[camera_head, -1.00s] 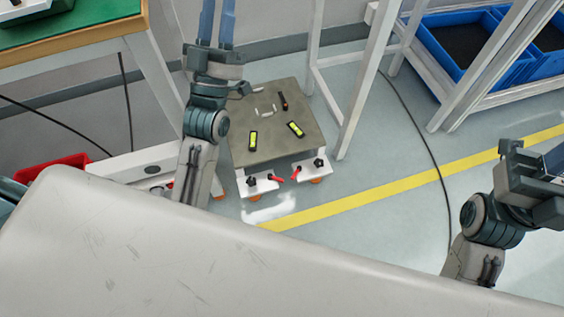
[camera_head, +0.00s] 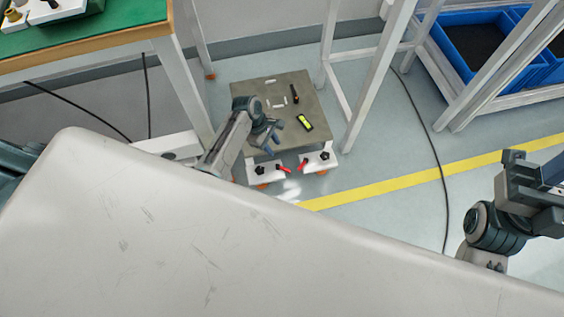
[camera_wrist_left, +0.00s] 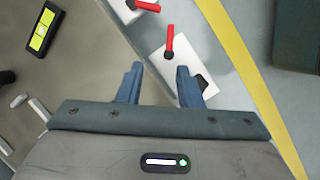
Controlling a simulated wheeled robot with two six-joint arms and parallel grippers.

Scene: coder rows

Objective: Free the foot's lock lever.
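A low stand with a grey top (camera_head: 244,92) has two white feet at its front. The left foot (camera_head: 266,180) carries a black knob (camera_head: 260,170) and a red lever (camera_head: 284,168); the right foot (camera_head: 322,164) has its own red lever (camera_head: 303,162). My left gripper (camera_head: 269,140) is over the stand's front left part. In the left wrist view, its fingers (camera_wrist_left: 159,84) are apart and empty. The left foot's red lever (camera_wrist_left: 170,42) lies just beyond them, and one finger partly covers the black knob. My right gripper (camera_head: 530,180) is far right, its fingers unclear.
A yellow-green level (camera_head: 305,122) and a dark tool (camera_head: 295,93) lie on the top. A green-topped bench (camera_head: 110,35) stands at left and a white rack (camera_head: 372,75) at right. A black cable (camera_head: 432,140) crosses the floor.

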